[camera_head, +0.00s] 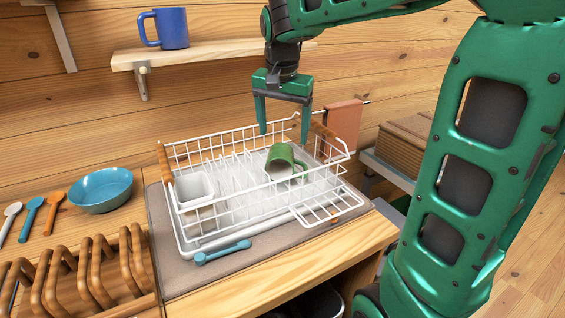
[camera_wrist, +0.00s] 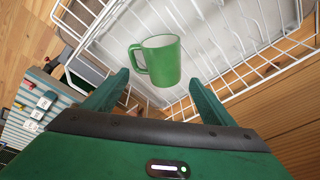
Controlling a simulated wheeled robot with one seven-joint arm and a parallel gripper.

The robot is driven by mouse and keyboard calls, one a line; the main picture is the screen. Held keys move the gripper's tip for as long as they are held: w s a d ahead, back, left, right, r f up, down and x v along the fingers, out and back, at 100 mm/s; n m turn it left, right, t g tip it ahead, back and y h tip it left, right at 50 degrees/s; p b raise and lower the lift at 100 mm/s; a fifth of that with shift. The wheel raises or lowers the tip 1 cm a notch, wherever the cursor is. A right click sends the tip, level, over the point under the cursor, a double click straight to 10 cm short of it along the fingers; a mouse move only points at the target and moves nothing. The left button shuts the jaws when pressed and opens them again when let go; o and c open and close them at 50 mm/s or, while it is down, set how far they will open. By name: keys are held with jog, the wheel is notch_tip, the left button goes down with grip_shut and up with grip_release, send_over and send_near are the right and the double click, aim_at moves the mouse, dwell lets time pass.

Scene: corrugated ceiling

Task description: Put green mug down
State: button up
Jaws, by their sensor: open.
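The green mug (camera_head: 281,161) lies tilted inside the white dish rack (camera_head: 193,243), toward its right side. In the wrist view the mug (camera_wrist: 161,61) shows its handle on the left and lies beyond my fingertips, apart from them. My gripper (camera_head: 284,128) is above the back part of the rack, fingers pointing down, spread and empty. In the wrist view its two green fingers (camera_wrist: 158,80) stand wide apart with nothing between them.
The rack stands on a grey mat (camera_head: 164,257) and holds a white cup-like holder (camera_head: 196,190). A teal scoop-like item (camera_head: 222,252) lies in front. A blue bowl (camera_head: 101,190) and wooden rack (camera_head: 80,275) are left. A blue mug (camera_head: 171,28) sits on a shelf (camera_head: 203,50).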

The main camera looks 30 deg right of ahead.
aim_at(280, 151)
jog(key=n, duration=0.3)
jog(key=shift+a, duration=0.3)
jog(key=shift+f, duration=0.2)
jog(key=x, duration=0.5)
jog(key=shift+w, duration=0.1)
jog(key=shift+x, duration=2.6)
jog(key=shift+a, duration=0.1)
jog(key=c, duration=1.4)
jog(key=shift+c, duration=0.3)
jog(key=shift+w+r, duration=0.1)
